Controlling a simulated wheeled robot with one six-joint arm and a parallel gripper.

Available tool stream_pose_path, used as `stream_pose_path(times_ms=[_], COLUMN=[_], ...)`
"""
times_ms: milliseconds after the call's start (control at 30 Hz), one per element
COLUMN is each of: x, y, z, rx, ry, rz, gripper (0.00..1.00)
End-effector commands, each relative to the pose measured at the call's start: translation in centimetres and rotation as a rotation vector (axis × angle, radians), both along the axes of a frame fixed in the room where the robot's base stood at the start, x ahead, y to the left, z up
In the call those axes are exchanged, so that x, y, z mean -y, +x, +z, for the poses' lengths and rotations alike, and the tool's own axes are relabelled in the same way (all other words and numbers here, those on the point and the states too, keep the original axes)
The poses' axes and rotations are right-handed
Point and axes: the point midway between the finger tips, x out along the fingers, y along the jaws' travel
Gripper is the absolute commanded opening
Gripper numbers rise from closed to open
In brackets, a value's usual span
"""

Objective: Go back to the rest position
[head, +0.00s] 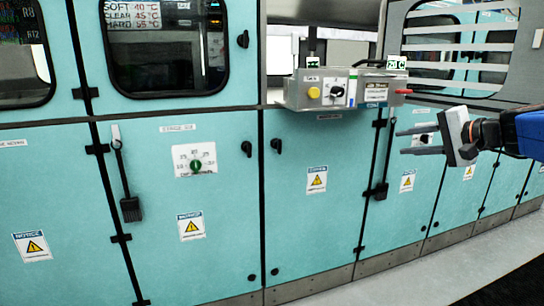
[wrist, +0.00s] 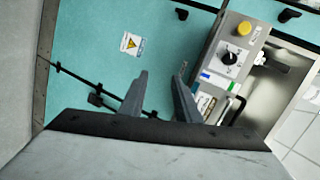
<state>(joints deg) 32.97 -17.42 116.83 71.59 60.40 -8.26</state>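My gripper (head: 408,140) is at the right in the head view, held out in front of the teal cabinets, with its fingers pointing left. The two fingers are apart with nothing between them. In the wrist view my gripper (wrist: 160,85) also shows its two fingers spread and empty. Part of my blue arm shows at the right edge of the head view.
The teal cabinet row (head: 325,222) fills most of the head view. A grey control box (head: 322,90) with a yellow button and black knob juts out left of my gripper; it is also in the wrist view (wrist: 236,55). Grey floor (head: 455,272) lies clear at lower right.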

Motion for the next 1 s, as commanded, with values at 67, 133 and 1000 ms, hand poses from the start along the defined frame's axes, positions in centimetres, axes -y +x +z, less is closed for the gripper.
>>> stream_pose_path(times_ms=[67,133,1000], x=[-3.6,-6.0,-8.4], y=[-2.6,-5.0,-28.8], z=[-2.9,-5.6,-27.3], rx=[-0.061,-0.115,-0.361], ry=[-0.086,-0.168,-1.140], rz=[0.065,0.117,0.557], gripper=[0.30,0.30,0.30])
